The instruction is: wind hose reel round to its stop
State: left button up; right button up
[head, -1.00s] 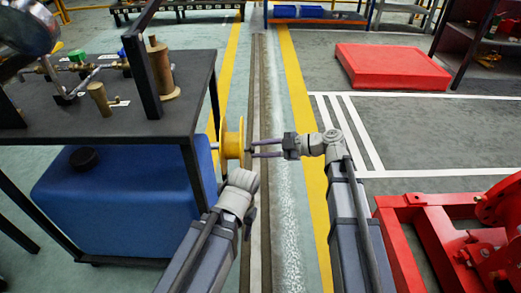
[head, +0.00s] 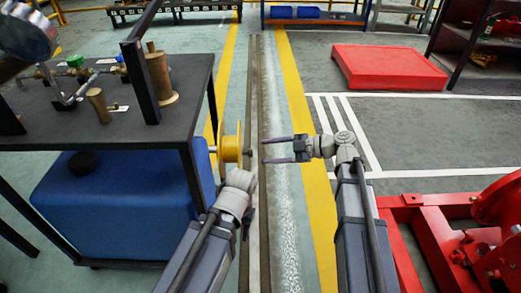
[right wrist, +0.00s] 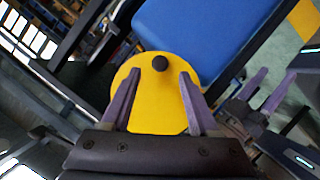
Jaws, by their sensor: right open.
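The hose reel (head: 231,148) is a yellow spool beside the blue tank under the dark bench in the head view. In the right wrist view its yellow face (right wrist: 155,105) shows with a black knob (right wrist: 160,64) near its upper rim. My right gripper (head: 265,150) is open and empty, right of the reel with a gap between them. In the right wrist view the knob lies just beyond its two spread purple fingers, touching neither.
The blue tank (head: 115,210) and bench (head: 180,100) with brass fittings stand left. A red metal frame (head: 415,240) is at right and a red block (head: 388,66) lies farther back. The floor strip between is clear.

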jog(key=v, duration=0.3)
jog(key=shift+s+d+r+p, duration=0.1)
jog(key=shift+d+p, duration=0.25)
